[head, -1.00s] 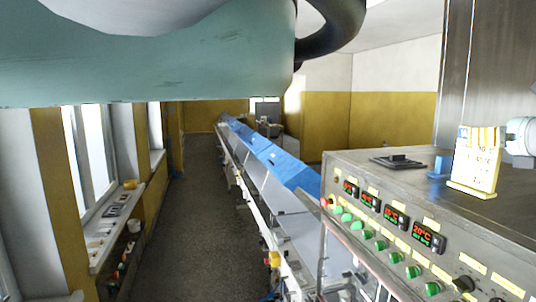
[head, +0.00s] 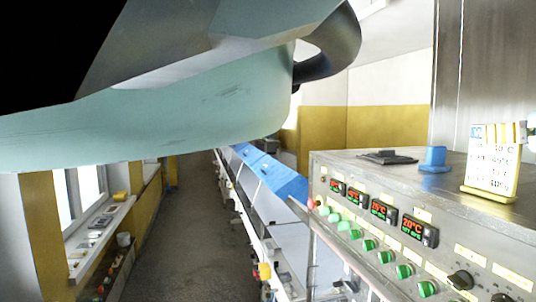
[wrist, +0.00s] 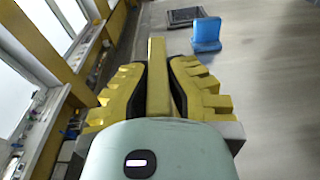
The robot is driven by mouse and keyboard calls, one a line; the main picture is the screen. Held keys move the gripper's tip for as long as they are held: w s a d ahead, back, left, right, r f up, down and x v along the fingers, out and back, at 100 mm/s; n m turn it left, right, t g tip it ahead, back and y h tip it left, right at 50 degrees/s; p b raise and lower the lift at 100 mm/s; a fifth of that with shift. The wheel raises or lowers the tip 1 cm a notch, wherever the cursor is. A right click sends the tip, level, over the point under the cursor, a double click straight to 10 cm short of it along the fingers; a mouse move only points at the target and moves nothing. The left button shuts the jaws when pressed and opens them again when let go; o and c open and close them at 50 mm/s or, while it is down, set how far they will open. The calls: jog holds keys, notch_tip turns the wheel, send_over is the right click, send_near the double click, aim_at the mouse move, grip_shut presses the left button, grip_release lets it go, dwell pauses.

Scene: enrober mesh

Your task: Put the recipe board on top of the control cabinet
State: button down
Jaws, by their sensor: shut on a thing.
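The recipe board (head: 491,168) is a white card with coloured marks in a yellow frame. It stands upright over the top of the grey control cabinet (head: 450,240), near its front edge; I cannot tell whether its base touches the surface. My gripper (head: 503,132) is at the board's upper edge, mostly cut off at the right of the head view. In the wrist view, my gripper's yellow fingers (wrist: 158,88) are shut on the board, seen edge-on as a yellow strip (wrist: 157,60). The cabinet top (wrist: 265,90) lies beyond the fingers.
A blue block (head: 433,160) and a dark flat item (head: 387,157) sit on the cabinet top, left of the board. A steel column (head: 475,65) rises behind. A conveyor with blue covers (head: 270,172) runs along the cabinet's left, beside an open aisle (head: 180,225).

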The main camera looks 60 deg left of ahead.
jog(key=shift+r, duration=0.15)
jog(key=shift+f, duration=0.2)
jog(key=c, duration=1.1)
grip_release()
jog(key=shift+c, duration=0.2)
jog(key=shift+d+r, duration=0.15)
jog(key=b+v, duration=1)
jog(key=v, duration=0.1)
jog(key=shift+s+d, duration=0.15)
jog(key=shift+d, duration=0.2)
jog(key=shift+r, duration=0.1)
